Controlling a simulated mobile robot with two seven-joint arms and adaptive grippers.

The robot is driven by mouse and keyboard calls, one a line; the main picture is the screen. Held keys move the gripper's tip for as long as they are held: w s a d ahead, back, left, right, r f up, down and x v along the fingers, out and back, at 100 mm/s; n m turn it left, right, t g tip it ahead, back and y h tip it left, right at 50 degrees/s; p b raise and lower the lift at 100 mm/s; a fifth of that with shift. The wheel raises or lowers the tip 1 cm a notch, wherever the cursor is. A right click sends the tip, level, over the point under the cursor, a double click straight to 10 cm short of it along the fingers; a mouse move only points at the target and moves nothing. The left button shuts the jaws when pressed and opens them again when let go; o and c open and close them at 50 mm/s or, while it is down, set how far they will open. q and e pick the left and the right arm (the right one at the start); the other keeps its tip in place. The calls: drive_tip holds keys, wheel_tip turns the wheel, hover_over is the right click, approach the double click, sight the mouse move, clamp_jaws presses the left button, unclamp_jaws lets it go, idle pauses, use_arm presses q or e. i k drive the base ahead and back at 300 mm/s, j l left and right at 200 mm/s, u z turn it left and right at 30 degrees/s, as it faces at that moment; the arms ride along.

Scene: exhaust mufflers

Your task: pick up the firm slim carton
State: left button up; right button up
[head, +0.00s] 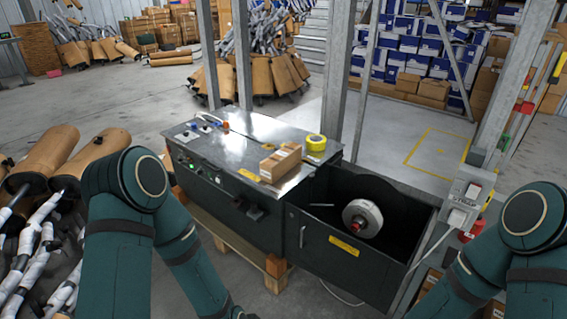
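A small brown carton (281,163), slim and box-shaped, lies on the grey metal top of the dark machine (240,150), close to the top's right edge. It looks closed, and nothing is gripping it. A roll of yellow tape (316,143) sits just behind it to the right. My two green arms come in from the lower left and lower right. Both of my grippers are out of view, below the frame's bottom edge, so their state does not show.
An open dark bin (375,200) with a white reel (362,217) adjoins the machine's right side. Metal posts (338,75) rise behind the machine. A switch box (467,195) is on the right post. Wrapped mufflers (45,160) are piled at left. Floor behind is partly clear.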

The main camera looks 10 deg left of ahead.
sight(273, 168)
drive_tip(key=i+j+z, duration=0.1)
drive_tip(key=z, duration=0.55)
drive_tip(key=i+j+z, duration=0.5)
drive_tip(key=i+j, duration=0.15)
drive_tip(key=j, duration=0.25)
